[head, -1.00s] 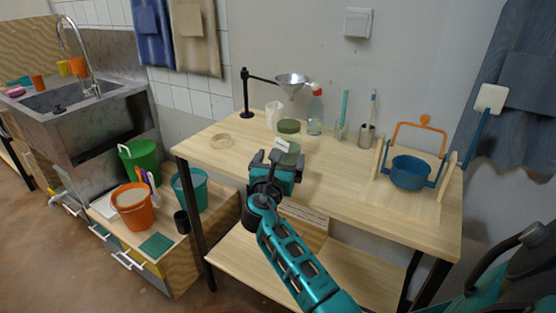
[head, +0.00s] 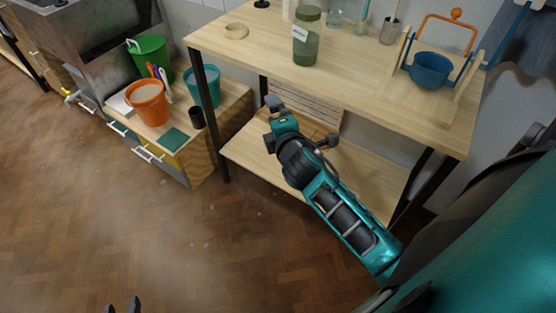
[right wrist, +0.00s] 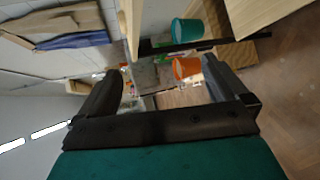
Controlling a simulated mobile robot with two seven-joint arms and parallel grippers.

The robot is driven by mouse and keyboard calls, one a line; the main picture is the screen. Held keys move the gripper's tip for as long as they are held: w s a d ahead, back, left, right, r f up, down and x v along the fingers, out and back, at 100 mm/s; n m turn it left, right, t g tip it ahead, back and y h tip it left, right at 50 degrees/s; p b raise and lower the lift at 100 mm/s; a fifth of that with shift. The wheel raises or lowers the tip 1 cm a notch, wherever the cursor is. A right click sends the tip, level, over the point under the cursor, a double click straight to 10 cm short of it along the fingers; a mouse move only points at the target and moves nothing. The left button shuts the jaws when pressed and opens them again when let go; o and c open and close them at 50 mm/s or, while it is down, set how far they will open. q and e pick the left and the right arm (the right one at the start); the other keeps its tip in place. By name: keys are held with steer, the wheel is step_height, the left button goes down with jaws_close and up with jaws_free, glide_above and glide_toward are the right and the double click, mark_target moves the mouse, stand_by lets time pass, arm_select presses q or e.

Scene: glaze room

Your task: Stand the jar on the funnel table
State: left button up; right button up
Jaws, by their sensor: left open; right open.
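The jar (head: 306,42), green glass with a darker lid and a white label, stands upright on the wooden funnel table (head: 345,58), near its front edge in the head view. My right gripper (head: 270,118) is open and empty, below the tabletop and in front of the table, apart from the jar. In the right wrist view its two fingers (right wrist: 160,88) are spread with nothing held between them. My left gripper (head: 122,305) shows only its fingertips, apart, at the bottom edge of the head view, over the floor. The funnel is out of view now.
A blue pot (head: 431,70) hangs in a wooden stand at right. An orange bucket (head: 147,103) and teal bucket (head: 202,88) stand on the low cabinet. A lower shelf (head: 245,150) lies under the tabletop. Floor at front is clear.

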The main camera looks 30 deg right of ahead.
steer(key=s+a+f+m+g+y, duration=0.1)
steer(key=s+a+f+m+y, duration=0.2)
steer(key=s+a+f+m, duration=0.2)
steer(key=s+a+f+m+g+y, duration=0.1)
steer(key=s+a+f+m+y, duration=0.2)
steer(key=s+a+f+m, duration=0.2)
steer(key=s+f+m, duration=0.1)
steer(key=s+m, duration=0.2)
steer(key=s, duration=0.3)
steer(key=shift+s+a+f+g+y, duration=0.2)
steer(key=shift+s+a+g+y, duration=0.1)
steer(key=shift+s+a+g, duration=0.1)
